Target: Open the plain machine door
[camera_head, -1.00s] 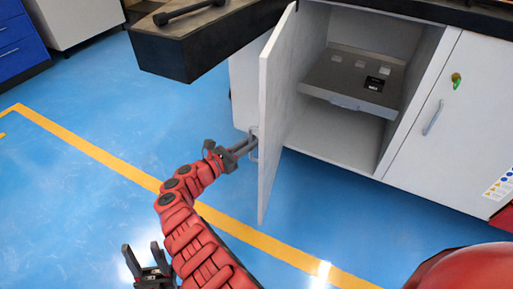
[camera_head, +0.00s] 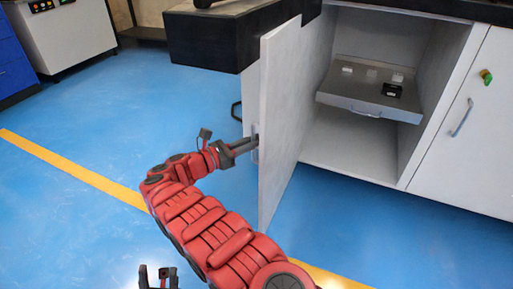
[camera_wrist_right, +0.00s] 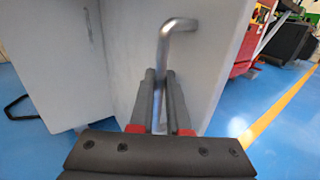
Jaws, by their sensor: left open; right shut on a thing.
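The plain white machine door (camera_head: 283,120) stands swung open in the head view, in front of the left side of an open cabinet bay. Its handle (camera_head: 255,148) is on the outer side, mostly hidden by fingers. My right gripper (camera_head: 240,147) reaches it from the left, its red arm crossing the lower picture. In the right wrist view, its two dark fingers (camera_wrist_right: 161,98) are shut on the silver bent handle (camera_wrist_right: 166,38), beside the white door panel (camera_wrist_right: 200,60). My left gripper (camera_head: 157,274) is open and empty, low in the head view, partly cut off by the bottom edge.
The bay holds a grey shelf (camera_head: 365,101) with small parts. A closed white door (camera_head: 465,125) with a green-yellow key stands at the right. A dark worktop corner (camera_head: 215,42) juts out above left of the open door. Blue floor (camera_head: 90,235) at left is clear.

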